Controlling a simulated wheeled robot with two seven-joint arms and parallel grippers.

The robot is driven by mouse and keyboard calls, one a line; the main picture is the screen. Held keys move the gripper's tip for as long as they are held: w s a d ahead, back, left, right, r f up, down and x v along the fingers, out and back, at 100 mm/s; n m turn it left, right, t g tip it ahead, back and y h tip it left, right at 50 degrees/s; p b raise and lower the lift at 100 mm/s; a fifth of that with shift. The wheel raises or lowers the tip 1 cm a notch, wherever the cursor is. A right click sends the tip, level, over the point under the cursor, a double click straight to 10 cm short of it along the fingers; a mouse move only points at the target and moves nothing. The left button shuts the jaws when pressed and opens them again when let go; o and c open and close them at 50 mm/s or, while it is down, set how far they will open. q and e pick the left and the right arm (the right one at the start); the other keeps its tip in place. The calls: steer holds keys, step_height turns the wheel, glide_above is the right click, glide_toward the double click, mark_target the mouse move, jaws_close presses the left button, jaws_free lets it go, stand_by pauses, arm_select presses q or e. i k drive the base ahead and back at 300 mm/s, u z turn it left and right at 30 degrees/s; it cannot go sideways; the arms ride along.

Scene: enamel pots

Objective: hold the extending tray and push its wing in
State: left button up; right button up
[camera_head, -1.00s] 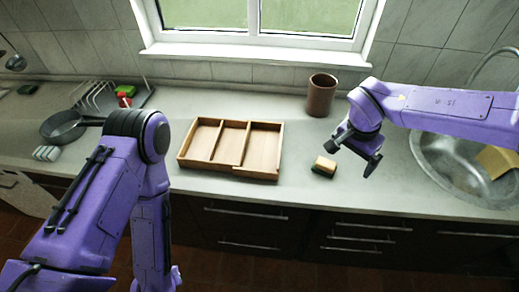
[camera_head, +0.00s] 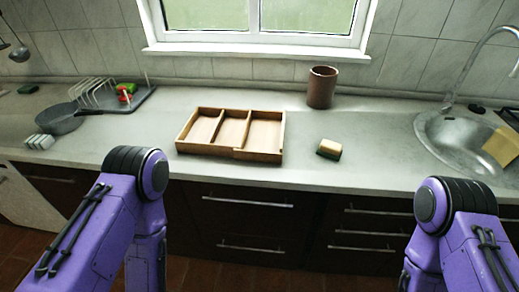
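The extending tray (camera_head: 182,146) is a light wooden tray with three compartments, lying flat on the grey counter left of the middle. Its right section (camera_head: 282,132) looks like the wing, with a step in the front wall near the right. Both purple arms are bent down at the front of the view, left and right. Neither of my grippers shows; both are below or outside the picture. Nothing touches the tray.
A sponge (camera_head: 329,149) lies right of the tray. A brown cup (camera_head: 321,87) stands behind it near the wall. A pan (camera_head: 62,118) and dish rack (camera_head: 100,92) are at the left, a sink (camera_head: 452,150) at the right.

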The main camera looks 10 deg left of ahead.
mark_target(264, 142)
steer(key=k, duration=0.85)
steer(key=u, duration=0.8)
steer(key=i, duration=1.8)
steer(key=z, duration=0.75)
